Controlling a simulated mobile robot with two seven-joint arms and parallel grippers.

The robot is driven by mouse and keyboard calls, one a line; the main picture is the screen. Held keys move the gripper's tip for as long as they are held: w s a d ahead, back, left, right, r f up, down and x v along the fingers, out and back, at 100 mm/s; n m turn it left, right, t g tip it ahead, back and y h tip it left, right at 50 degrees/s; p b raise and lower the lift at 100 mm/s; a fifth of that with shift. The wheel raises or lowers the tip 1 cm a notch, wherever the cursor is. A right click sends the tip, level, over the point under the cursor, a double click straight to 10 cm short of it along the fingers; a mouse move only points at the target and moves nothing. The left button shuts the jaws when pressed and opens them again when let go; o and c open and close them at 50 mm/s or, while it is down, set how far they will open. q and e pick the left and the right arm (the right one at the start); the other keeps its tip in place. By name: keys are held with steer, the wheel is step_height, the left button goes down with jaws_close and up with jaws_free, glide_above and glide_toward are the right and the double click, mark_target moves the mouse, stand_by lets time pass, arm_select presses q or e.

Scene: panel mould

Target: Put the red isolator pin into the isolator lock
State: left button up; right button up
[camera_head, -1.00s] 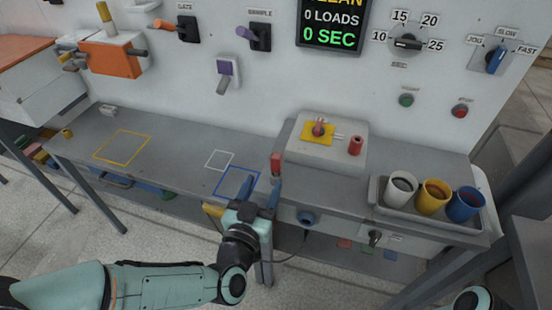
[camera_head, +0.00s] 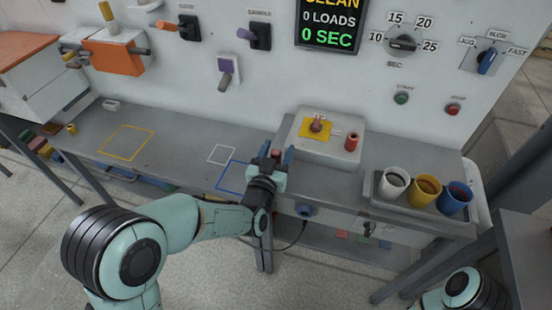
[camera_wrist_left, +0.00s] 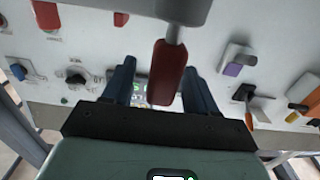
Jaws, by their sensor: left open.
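The red isolator pin (camera_head: 277,154) is at the bench by the grey box's left side, largely hidden by my left gripper (camera_head: 275,152). In the left wrist view its red handle (camera_wrist_left: 168,72) shows on a thin grey shaft, between the two dark fingers of my left gripper (camera_wrist_left: 158,80). The fingers are open, with a visible gap on each side of the handle. The isolator lock appears to be the yellow plate (camera_head: 326,132) with a red knob on the grey box. My right gripper does not show.
A red cylinder (camera_head: 352,141) stands at the right of the grey box. White (camera_head: 392,183), yellow (camera_head: 424,190) and blue (camera_head: 455,198) cups stand in a tray at the bench's right end. The bench left of my gripper is mostly clear, with painted outlines.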

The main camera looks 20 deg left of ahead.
arm_select(q)
steer(key=shift+w, duration=0.4)
jaws_close()
